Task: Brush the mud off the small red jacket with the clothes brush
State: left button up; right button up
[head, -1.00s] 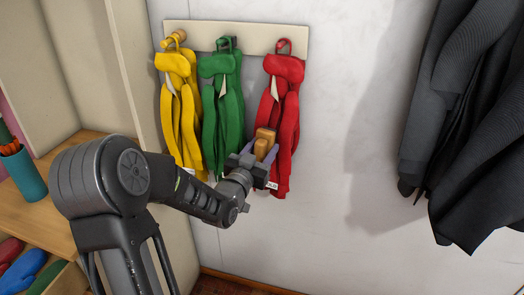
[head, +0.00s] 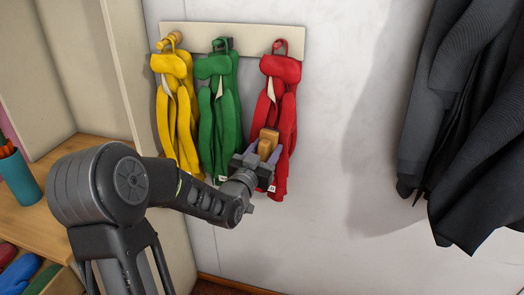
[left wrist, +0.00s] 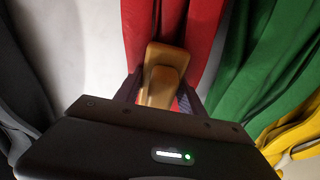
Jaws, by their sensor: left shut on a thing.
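The small red jacket (head: 284,100) hangs from the right-hand peg of the rack; it fills the top middle of the left wrist view (left wrist: 205,30). My left gripper (head: 262,158) is shut on the wooden clothes brush (head: 267,143), at the lower front of the red jacket. In the left wrist view the brush (left wrist: 163,75) sits between the fingers, right before the red cloth. Its bristles are hidden, and I cannot tell whether they touch the jacket. No mud can be made out; the brush and gripper cover part of the cloth. My right gripper is not in view.
Green (head: 217,110) and yellow (head: 177,105) jackets hang left of the red one on a cream peg board (head: 250,38). Dark coats (head: 465,130) hang at the right. A wooden shelf (head: 30,215) with a teal cup (head: 20,178) stands at left. Bare wall lies right of the red jacket.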

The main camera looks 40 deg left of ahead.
pick_arm(q)
jog(key=shift+w+d+f+b, duration=0.15)
jog(key=shift+d+b, duration=0.25)
jog(key=shift+d, duration=0.9)
jog(key=shift+w+b, duration=0.2)
jog(key=shift+b, duration=0.45)
jog(key=shift+a, duration=0.1)
jog(key=shift+s+a+r+b, duration=0.15)
jog(key=shift+a+b, duration=0.15)
jog(key=shift+a, duration=0.3)
jog(key=shift+s+a+r+b, duration=0.15)
jog(key=shift+a+b, duration=0.15)
jog(key=shift+a, duration=0.3)
jog(key=shift+s+a, duration=0.1)
jog(key=shift+a, duration=0.7)
